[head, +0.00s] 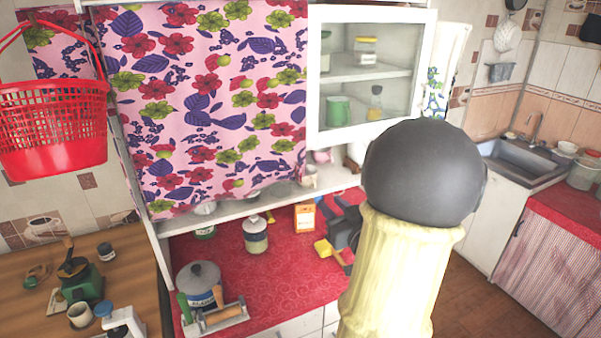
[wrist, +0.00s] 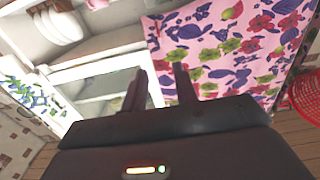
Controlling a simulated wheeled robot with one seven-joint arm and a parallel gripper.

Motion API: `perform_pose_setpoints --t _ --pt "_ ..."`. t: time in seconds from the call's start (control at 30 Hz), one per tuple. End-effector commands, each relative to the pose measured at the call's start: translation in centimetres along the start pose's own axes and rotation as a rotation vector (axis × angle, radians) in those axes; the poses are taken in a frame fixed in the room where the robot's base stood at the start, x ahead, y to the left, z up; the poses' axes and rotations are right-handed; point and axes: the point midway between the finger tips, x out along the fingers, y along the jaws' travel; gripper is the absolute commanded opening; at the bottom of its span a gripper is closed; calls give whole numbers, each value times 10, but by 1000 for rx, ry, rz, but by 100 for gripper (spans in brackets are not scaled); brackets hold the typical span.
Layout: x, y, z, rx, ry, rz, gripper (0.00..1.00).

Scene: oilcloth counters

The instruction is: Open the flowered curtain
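The flowered curtain (head: 205,110), pink with red, green and purple prints, hangs drawn across the left part of the white cabinet. It also shows in the wrist view (wrist: 232,48), which looks turned upside down. My gripper (wrist: 159,72) is open and empty, with a gap between its two dark fingers. In the wrist view the fingertips lie by the border between the curtain and a white glass-paned door; I cannot tell how far off they are. I cannot make out the gripper in the head view.
The glass door (head: 369,75) is right of the curtain. A red basket (head: 52,130) hangs at its left. Below, a red counter (head: 280,268) holds a lidded pot (head: 198,280), a jar (head: 255,234) and tools. Cups stand on the shelf under the curtain. A sink (head: 523,160) is at right.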

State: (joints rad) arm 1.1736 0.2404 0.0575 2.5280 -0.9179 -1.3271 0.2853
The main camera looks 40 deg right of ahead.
Motion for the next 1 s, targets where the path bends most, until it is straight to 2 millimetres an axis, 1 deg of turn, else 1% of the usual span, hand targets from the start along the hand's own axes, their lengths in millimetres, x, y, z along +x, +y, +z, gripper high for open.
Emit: perform_pose_setpoints --t 0.17,0.8,1.0 --pt "20 -1 -2 1 -2 -5 29" --pt "133 -4 -3 2 -1 -7 29" --pt "162 -5 -2 1 -1 -8 29"
